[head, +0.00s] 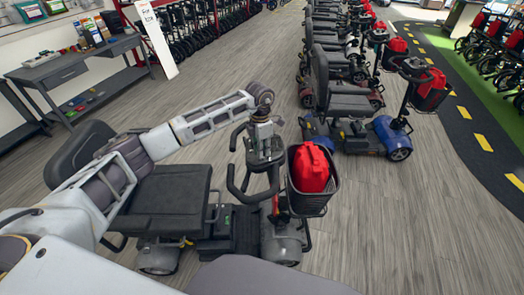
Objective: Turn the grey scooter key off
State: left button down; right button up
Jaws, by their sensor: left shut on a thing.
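The grey scooter (281,237) stands just in front of me, with a black seat (168,198) and a front basket (307,202) holding a red bag (309,168). My left arm reaches over the seat from the left. My left gripper (265,148) points down at the top of the scooter's tiller, by the handlebars (238,190), and is shut on the key there. The key itself is too small and too covered by the gripper to make out, so its turn cannot be told. My right gripper is not in view.
A blue scooter (382,133) with a red bag in its basket stands beyond, ahead of a row of several more. A grey workbench (70,68) with boxes is at the upper left. Wood floor is open at right, beside a dark lane with yellow dashes (484,142).

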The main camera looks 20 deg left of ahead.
pick_arm(q)
jog(key=shift+n, duration=0.7)
jog(key=c, duration=1.4)
grip_release()
jog(key=shift+c, duration=0.2)
jog(key=shift+r, duration=0.15)
notch_tip(320, 180, up, 12)
jog(key=shift+w+a, duration=0.35)
jog(key=shift+a, duration=0.05)
jog(key=shift+f, duration=0.2)
